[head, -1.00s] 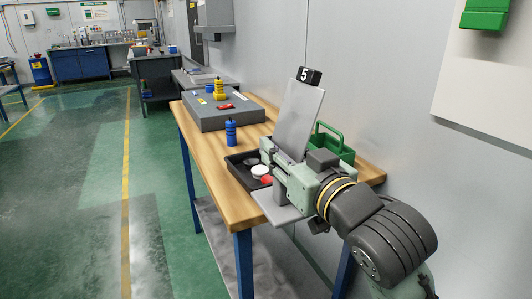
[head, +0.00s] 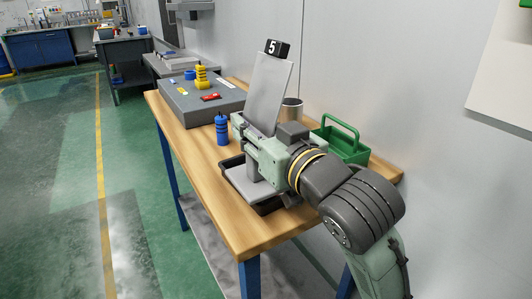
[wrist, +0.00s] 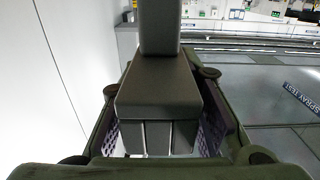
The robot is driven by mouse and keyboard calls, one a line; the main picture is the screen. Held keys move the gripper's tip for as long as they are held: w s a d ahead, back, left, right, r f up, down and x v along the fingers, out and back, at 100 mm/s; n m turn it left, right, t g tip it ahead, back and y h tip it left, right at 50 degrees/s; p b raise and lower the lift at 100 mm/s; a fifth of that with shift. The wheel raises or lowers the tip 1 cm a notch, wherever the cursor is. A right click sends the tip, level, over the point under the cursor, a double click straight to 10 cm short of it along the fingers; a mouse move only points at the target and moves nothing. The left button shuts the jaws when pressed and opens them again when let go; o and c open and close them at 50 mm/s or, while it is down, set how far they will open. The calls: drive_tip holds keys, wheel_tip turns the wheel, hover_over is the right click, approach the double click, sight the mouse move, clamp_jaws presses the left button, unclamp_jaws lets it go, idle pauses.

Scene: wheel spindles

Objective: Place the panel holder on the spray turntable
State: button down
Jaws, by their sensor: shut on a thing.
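The panel holder (head: 268,92) is a grey upright panel leaning back slightly, with a black "5" tag on top and a flat grey base plate at the bottom. My gripper (head: 254,158) is shut on its lower post and holds it over the front part of the wooden bench. The base plate overlaps a black tray in the head view; I cannot tell the gap between them. In the wrist view, a dark grey block of the holder (wrist: 158,92) sits between my gripper's fingers (wrist: 160,138). I cannot make out the spray turntable in either view.
On the wooden bench (head: 215,155) are a blue bottle (head: 221,128), a grey slab (head: 200,105) with small items, a metal can (head: 291,110) and a green caddy (head: 342,142). A wall runs along the right. Green floor (head: 60,190) is open at left. A "SPRAY TEST" label (wrist: 300,98) shows.

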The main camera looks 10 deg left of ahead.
drive_tip(key=shift+w+a+r, duration=0.1)
drive_tip(key=shift+w+a, duration=0.1)
drive_tip(key=shift+w, duration=0.1)
drive_tip(key=w+d+f+p, duration=0.2)
drive_tip(key=w+d+p, duration=0.1)
drive_tip(key=w, duration=0.4)
drive_tip(key=w+d+f+p, duration=0.3)
drive_tip(key=w, duration=0.4)
drive_tip(key=shift+w+d, duration=0.15)
drive_tip(key=shift+w, duration=0.1)
drive_tip(key=shift+f, duration=0.1)
drive_tip(key=shift+f+b, duration=0.15)
drive_tip(key=shift+b, duration=0.15)
drive_tip(key=c, duration=1.2)
unclamp_jaws()
